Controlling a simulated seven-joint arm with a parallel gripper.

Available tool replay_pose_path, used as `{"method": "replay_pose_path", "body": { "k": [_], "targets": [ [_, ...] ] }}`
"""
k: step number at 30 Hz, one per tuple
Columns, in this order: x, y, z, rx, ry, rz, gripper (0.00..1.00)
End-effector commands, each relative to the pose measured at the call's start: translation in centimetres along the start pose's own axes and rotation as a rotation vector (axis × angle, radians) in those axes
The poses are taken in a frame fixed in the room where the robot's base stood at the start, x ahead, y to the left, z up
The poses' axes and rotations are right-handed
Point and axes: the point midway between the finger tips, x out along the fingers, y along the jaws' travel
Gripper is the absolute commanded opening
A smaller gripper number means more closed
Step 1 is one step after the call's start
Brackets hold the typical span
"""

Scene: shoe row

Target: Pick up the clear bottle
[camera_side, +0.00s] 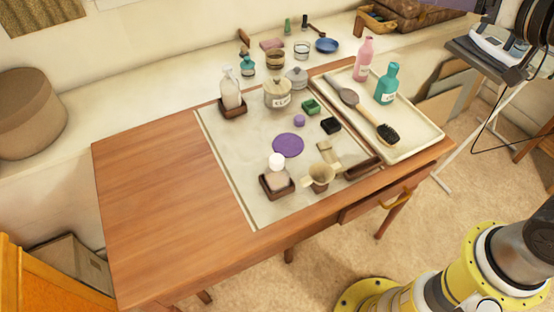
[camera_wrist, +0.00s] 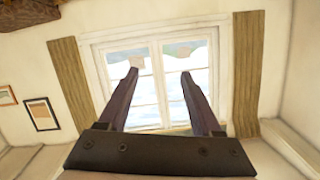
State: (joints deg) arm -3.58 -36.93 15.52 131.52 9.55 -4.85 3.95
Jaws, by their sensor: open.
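A clear, whitish bottle (camera_side: 231,90) stands upright in a small dark brown tray (camera_side: 234,113) in the side view, near the back left of the pale mat (camera_side: 230,160) on the wooden table. My gripper (camera_wrist: 159,75) shows in the wrist view with its two dark fingers apart and nothing between them. Behind the fingers are a window and wall, and no tabletop objects show there. My gripper is outside the side view, where only part of my arm shows at the lower right, away from the table.
A lidded jar (camera_side: 277,93) stands right of the bottle. A purple disc (camera_side: 288,145), a brown dish (camera_side: 277,186) and a cup (camera_side: 320,176) share the mat. A cream tray (camera_side: 420,140) holds pink and teal bottles and a brush. The table's left half is bare.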

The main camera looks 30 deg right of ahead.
Motion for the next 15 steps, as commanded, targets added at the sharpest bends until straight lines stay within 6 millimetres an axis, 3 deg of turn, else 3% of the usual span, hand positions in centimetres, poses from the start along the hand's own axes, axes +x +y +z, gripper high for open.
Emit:
{"method": "replay_pose_path", "body": {
  "k": [4, 8, 11, 15],
  "targets": [
    [4.8, -1.7, -1.1, 0.055, 0.136, -0.037, 0.66],
    [8.7, -3.2, -0.5, 0.097, 0.245, -0.060, 0.66],
    [11.2, -4.5, 1.2, 0.116, 0.318, -0.072, 0.66],
    [13.9, -6.5, 5.9, 0.118, 0.401, -0.090, 0.66]
  ]
}}
